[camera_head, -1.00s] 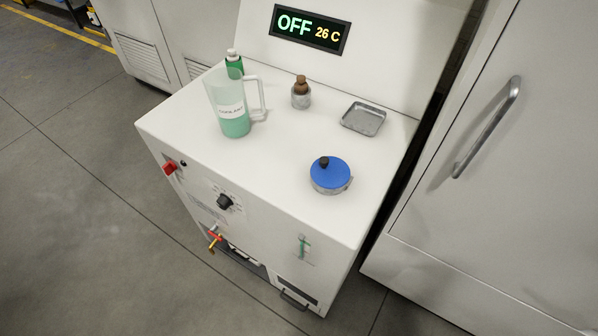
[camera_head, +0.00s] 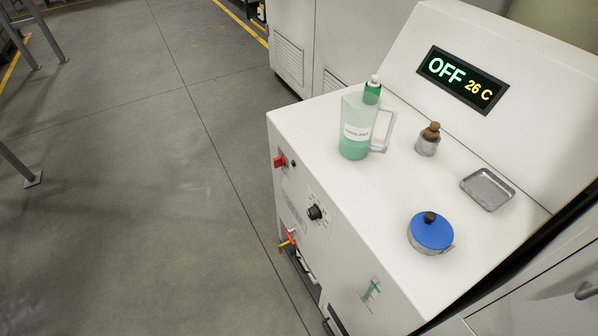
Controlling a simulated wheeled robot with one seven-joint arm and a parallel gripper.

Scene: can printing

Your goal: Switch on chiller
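The chiller (camera_head: 400,215) is a white cabinet at the right of the head view. Its display (camera_head: 463,80) reads OFF and 26 C. A black rotary knob (camera_head: 314,212) sits lower on the same face. A red-handled valve (camera_head: 288,238) is below the knob, and a green level gauge (camera_head: 371,290) is at the right. My gripper is not in view.
Open grey floor (camera_head: 150,200) lies left. A handled cabinet (camera_head: 545,290) is at lower right.

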